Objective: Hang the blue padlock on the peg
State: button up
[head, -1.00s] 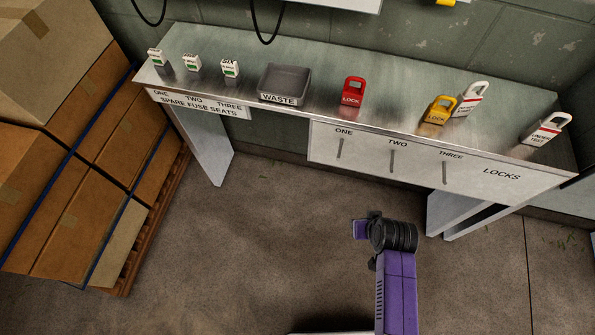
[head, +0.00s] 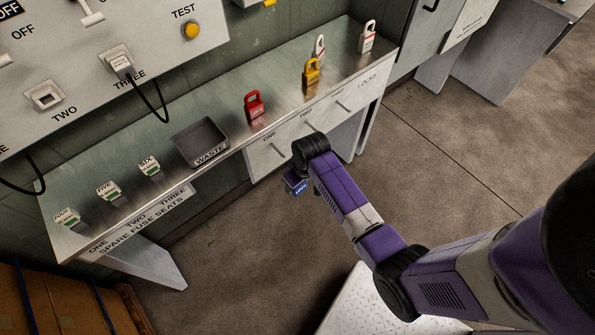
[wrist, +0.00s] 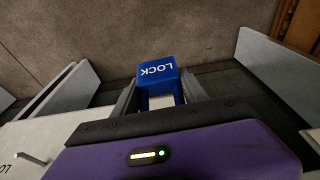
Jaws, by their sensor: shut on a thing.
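The blue padlock (head: 297,187) hangs in front of the bench in the head view. In the wrist view the padlock (wrist: 157,73) shows its body with the word LOCK, held between the fingers. My gripper (wrist: 160,95) is shut on it; its shackle is mostly hidden. Pegs stick out of the white LOCKS panel (head: 260,161) on the bench front: peg ONE (head: 278,150), peg TWO (head: 310,124) and peg THREE (head: 343,106). The padlock is apart from the pegs, below and in front of the panel. One peg (wrist: 31,158) also shows at the wrist view's lower left.
On the bench (head: 225,112) stand a red padlock (head: 254,106), a yellow padlock (head: 311,73), two white tagged padlocks, a grey waste tray (head: 202,143) and several small fuses. A control panel (head: 105,70) hangs above. The floor before the bench is clear.

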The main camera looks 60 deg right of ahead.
aim_at(279, 153)
jog(key=shift+w+d+r, duration=0.1)
jog(key=shift+d+r, duration=0.65)
jog(key=shift+d, duration=0.15)
jog(key=shift+w+d+f+b, duration=0.2)
jog(key=shift+w+d+b, duration=0.25)
jog(key=shift+w+b, duration=0.9)
jog(key=shift+w+d+f+b, duration=0.15)
jog(key=shift+w+d+b, duration=0.35)
jog(key=shift+w+b, duration=0.85)
jog(key=shift+w+d+f+b, duration=0.2)
jog(key=shift+w+d+b, duration=0.4)
jog(key=shift+w, duration=1.3)
jog(key=shift+w+f+b, duration=0.4)
jog(key=shift+w, duration=0.15)
jog(key=o, duration=1.5)
